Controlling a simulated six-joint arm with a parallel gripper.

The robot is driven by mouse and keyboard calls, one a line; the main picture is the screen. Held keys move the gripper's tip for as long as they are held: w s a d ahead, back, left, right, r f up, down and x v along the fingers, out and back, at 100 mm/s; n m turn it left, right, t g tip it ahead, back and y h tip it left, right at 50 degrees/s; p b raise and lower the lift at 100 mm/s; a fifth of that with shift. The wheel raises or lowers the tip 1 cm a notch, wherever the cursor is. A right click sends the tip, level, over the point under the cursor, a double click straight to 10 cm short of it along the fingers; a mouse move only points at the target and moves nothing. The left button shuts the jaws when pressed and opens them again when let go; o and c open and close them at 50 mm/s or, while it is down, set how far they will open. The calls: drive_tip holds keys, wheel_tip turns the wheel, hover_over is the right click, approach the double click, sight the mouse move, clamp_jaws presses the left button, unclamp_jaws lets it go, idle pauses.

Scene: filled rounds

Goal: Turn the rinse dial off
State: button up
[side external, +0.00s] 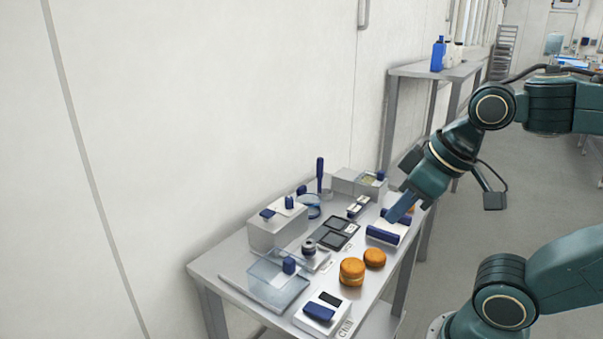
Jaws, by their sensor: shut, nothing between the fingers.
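Several parts that could be dials stand on the steel table (225,265). A dark round knob (309,247) sits on a small grey base near the table's middle. A blue knob (289,202) stands on a grey box at the back left. The labels are too small to read, so I cannot tell which one is the rinse dial or how it is set. My gripper (390,216) is shut and empty, pointing down over the table's right side. It is close to a white block with blue bars (383,235); I cannot tell whether they touch.
Two orange-brown filled rounds (352,271) sit near the front edge. A clear tray (275,278) with a blue knob and a white scale-like device (321,312) are at the near end. Dark flat panels (334,238) lie mid-table. A blue upright handle (320,174) rises at the back.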

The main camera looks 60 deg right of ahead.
drive_tip(key=o, duration=0.7)
drive_tip(key=shift+w+r, duration=0.15)
drive_tip(key=shift+o, duration=0.6)
drive_tip(key=shift+w+r+m, duration=0.15)
drive_tip(key=shift+w+m, duration=0.1)
drive_tip(key=shift+m, duration=0.05)
drive_tip(key=w+d+r+m+g, duration=0.25)
drive_tip(key=w+r+m, duration=0.35)
drive_tip(key=w, duration=0.4)
drive_tip(key=m+g, duration=0.3)
drive_tip(key=m, duration=1.7)
hover_over(289, 198)
wheel_tip(289, 198, down, 10)
drive_tip(key=shift+f, duration=0.25)
drive_tip(key=shift+f, duration=0.1)
wheel_tip(289, 198, down, 14)
drive_tip(key=shift+r, duration=0.2)
